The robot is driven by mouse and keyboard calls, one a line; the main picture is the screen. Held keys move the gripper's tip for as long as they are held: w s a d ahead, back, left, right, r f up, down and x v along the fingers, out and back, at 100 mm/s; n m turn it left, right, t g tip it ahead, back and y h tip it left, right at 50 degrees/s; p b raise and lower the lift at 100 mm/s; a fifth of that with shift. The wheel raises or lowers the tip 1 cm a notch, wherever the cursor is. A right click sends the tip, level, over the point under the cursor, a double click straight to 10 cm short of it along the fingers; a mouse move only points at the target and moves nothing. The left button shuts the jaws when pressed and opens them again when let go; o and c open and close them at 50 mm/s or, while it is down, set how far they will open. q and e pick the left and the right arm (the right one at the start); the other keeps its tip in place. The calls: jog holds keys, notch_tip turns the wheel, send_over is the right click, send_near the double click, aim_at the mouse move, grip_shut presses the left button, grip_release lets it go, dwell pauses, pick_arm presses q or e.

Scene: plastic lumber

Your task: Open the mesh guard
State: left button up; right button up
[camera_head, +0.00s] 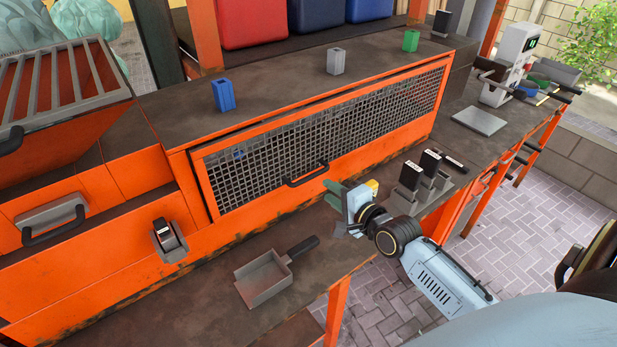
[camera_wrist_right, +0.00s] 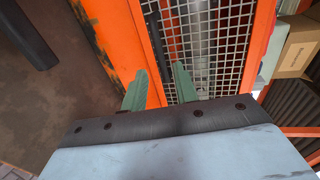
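The mesh guard (camera_head: 375,118) is a wide grey grid in an orange frame on the front of the orange bench unit. It stands nearly upright, with a narrow dark gap along its top edge. Its black bar handle (camera_head: 308,177) is at the lower middle. My right gripper (camera_head: 335,195) is just right of the handle, its green fingers pointing at the guard. In the right wrist view the fingers (camera_wrist_right: 159,88) are apart, and the dark handle (camera_wrist_right: 155,40) lies ahead between them, with the mesh (camera_wrist_right: 215,45) behind. I cannot tell whether they touch it. My left gripper is out of view.
A grey scoop (camera_head: 266,277) lies on the lower ledge. Black-handled tools (camera_head: 425,178) stand right of my right gripper. Blue (camera_head: 224,95), grey (camera_head: 336,61) and green (camera_head: 411,41) blocks stand on top. A scale (camera_head: 480,119) is farther right.

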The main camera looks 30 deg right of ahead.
aim_at(310, 179)
jog(key=x, duration=1)
jog(key=shift+a, duration=0.1)
jog(key=shift+c, duration=0.3)
jog(key=shift+s, duration=0.1)
grip_shut()
